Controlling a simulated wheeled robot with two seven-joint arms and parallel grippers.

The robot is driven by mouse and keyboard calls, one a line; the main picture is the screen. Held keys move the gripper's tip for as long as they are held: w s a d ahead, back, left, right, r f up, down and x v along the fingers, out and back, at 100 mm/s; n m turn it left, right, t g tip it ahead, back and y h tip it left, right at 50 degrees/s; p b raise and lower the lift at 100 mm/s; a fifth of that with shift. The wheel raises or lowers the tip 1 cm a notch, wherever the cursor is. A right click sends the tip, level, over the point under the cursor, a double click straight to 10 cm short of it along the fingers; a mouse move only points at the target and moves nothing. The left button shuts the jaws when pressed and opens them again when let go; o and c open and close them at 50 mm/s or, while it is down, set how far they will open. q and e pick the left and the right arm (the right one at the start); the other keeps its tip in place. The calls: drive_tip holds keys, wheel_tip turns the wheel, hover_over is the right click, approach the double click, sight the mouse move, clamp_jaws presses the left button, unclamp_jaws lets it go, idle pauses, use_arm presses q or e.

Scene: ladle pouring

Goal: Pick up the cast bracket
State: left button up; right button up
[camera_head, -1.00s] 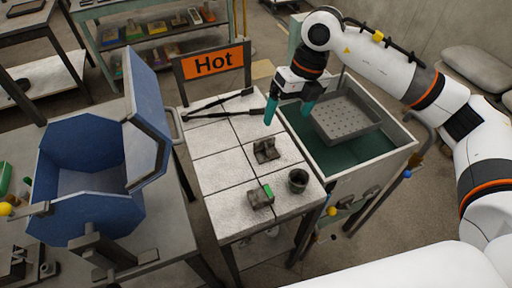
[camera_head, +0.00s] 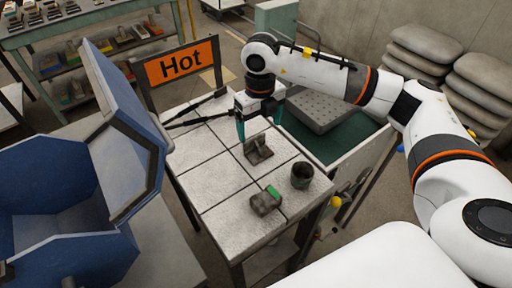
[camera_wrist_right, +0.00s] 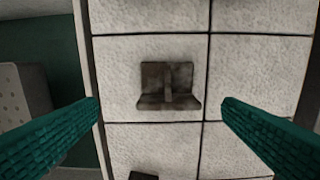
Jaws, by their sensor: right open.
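The cast bracket (camera_head: 258,152) is a dark grey angled piece with an upright plate, standing on the pale tiled table (camera_head: 212,178). My right gripper (camera_head: 259,124) is open, with its teal fingers pointing down just above and behind the bracket. In the right wrist view the bracket (camera_wrist_right: 168,86) lies on the tiles, between and beyond the two spread fingers (camera_wrist_right: 160,103), apart from both. My left gripper does not show.
A block with a green mark (camera_head: 266,201) and a dark cup (camera_head: 302,175) stand nearer on the table. Tongs (camera_head: 200,119) lie at the back by the Hot sign (camera_head: 182,62). A perforated tray (camera_head: 325,106) is at right, an open blue bin (camera_head: 120,165) at left.

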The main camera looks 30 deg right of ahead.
sight(257, 144)
drive_tip(key=shift+f, duration=0.75)
drive_tip(key=shift+a+f, duration=0.2)
drive_tip(key=shift+f, duration=0.1)
drive_tip(key=f, duration=0.1)
drive_tip(key=f+p, duration=0.1)
drive_tip(key=f, duration=0.1)
drive_tip(key=shift+s+a+f, duration=0.15)
drive_tip(key=shift+a+f, duration=0.1)
drive_tip(key=shift+f, duration=0.55)
drive_tip(key=c, duration=1.1)
